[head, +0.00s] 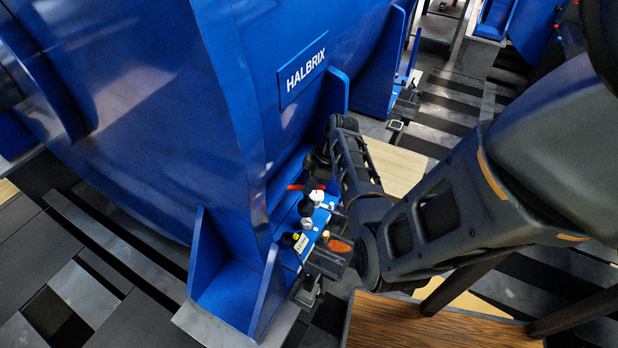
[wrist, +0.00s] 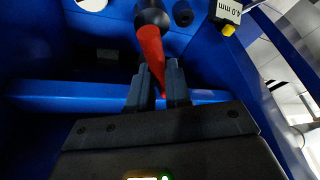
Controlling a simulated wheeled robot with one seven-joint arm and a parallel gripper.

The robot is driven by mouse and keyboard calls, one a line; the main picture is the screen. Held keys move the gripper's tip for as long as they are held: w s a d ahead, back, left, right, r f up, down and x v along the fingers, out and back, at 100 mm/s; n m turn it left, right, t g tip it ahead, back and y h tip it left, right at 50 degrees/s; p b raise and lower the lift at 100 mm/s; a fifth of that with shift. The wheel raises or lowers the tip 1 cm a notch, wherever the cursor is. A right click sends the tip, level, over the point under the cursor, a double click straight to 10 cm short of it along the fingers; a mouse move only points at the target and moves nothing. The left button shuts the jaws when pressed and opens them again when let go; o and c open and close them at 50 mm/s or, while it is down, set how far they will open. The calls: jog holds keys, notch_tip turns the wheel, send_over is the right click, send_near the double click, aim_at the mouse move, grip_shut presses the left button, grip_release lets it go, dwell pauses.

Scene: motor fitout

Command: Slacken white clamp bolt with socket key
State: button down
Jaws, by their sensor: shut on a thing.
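My gripper (wrist: 158,88) is shut on a red tapered tool handle (wrist: 152,48), which appears to be the socket key; a black round part (wrist: 151,13) is at its far end. In the head view a red handle (head: 295,187) shows beside my gripper (head: 309,176), low against the blue motor housing. White bolt heads (head: 317,196) and (head: 307,223) sit on the blue foot near it. A white part (wrist: 92,4) is cut off at the top of the wrist view. I cannot tell whether the tool's end touches a bolt.
A white "4.0 mm" label (wrist: 229,11) has a yellow part (wrist: 228,29) beside it. Another black cylinder (wrist: 183,14) stands near the tool. An orange part (head: 340,245) lies near the foot's front edge. The large blue HALBRIX motor (head: 150,90) fills the left. A wooden surface (head: 430,325) is at the bottom right.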

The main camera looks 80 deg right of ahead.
aim_at(308, 202)
jog(key=m+p, duration=0.1)
jog(key=m, duration=0.1)
jog(key=m+h+p, duration=0.1)
jog(key=m, duration=0.1)
jog(key=m+h+p, duration=0.1)
jog(key=shift+a+r+m, duration=0.25)
jog(key=shift+m, duration=0.15)
jog(key=m+h+p, duration=0.1)
jog(key=m, duration=0.1)
jog(key=m+p, duration=0.1)
jog(key=p, duration=0.1)
jog(key=m+h+p, duration=0.1)
jog(key=m, duration=0.1)
jog(key=shift+a+m+h, duration=0.25)
jog(key=shift+m+h, duration=0.05)
notch_tip(308, 202, down, 4)
jog(key=b, duration=0.3)
jog(key=shift+f+b, duration=0.85)
jog(key=shift+f, duration=0.15)
jog(key=shift+f+b, duration=1.15)
jog(key=shift+f, duration=0.25)
jog(key=shift+d, duration=0.1)
